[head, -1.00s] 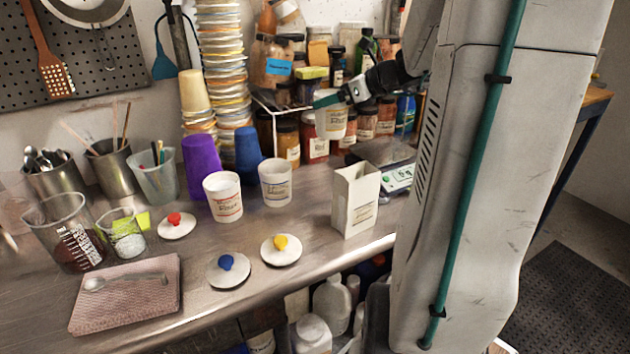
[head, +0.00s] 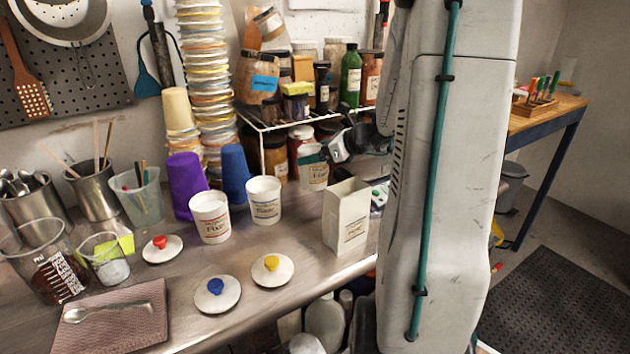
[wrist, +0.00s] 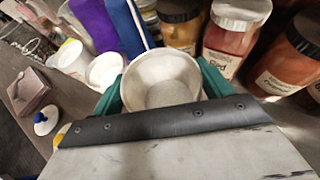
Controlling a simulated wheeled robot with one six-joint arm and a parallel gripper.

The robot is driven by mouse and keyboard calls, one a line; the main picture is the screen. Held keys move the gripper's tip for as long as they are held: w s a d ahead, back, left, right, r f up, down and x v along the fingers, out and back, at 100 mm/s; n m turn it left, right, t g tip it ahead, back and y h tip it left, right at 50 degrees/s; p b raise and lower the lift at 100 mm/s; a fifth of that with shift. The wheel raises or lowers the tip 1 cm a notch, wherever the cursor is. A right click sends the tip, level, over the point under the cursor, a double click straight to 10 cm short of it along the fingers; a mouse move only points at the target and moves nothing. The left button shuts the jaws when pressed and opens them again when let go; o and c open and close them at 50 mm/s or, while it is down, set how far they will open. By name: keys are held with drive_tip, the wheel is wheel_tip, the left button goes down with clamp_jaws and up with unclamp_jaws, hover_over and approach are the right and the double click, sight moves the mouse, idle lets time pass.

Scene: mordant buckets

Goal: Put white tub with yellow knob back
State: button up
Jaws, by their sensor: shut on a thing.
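My gripper (wrist: 163,88) is shut on a white tub (wrist: 160,78), one green finger on each side. The tub is lidless and upright, with a pale grey inside. In the head view the held tub (head: 313,176) is behind the counter's middle, left of and behind the white carton; whether it touches the counter I cannot tell. The white lid with the yellow knob (head: 271,267) lies on the counter near its front edge. Two other open white tubs stand to the left, one with a red label (head: 210,218) and one with a blue label (head: 264,201).
A white carton (head: 346,222) stands just in front of the held tub. Lids with a blue knob (head: 217,293) and a red knob (head: 161,248) lie on the counter. Purple (head: 187,188) and blue (head: 236,174) cups and a wire shelf (head: 262,126) with jars stand behind.

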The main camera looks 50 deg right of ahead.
sight(326, 169)
drive_tip(key=shift+f, duration=2.85)
drive_tip(key=shift+f, duration=0.15)
drive_tip(key=o, duration=1.2)
drive_tip(key=shift+s+d+r, duration=0.15)
drive_tip(key=shift+s+r, duration=0.15)
drive_tip(key=v, duration=1.1)
drive_tip(key=shift+s, duration=0.15)
drive_tip(key=shift+r, duration=0.15)
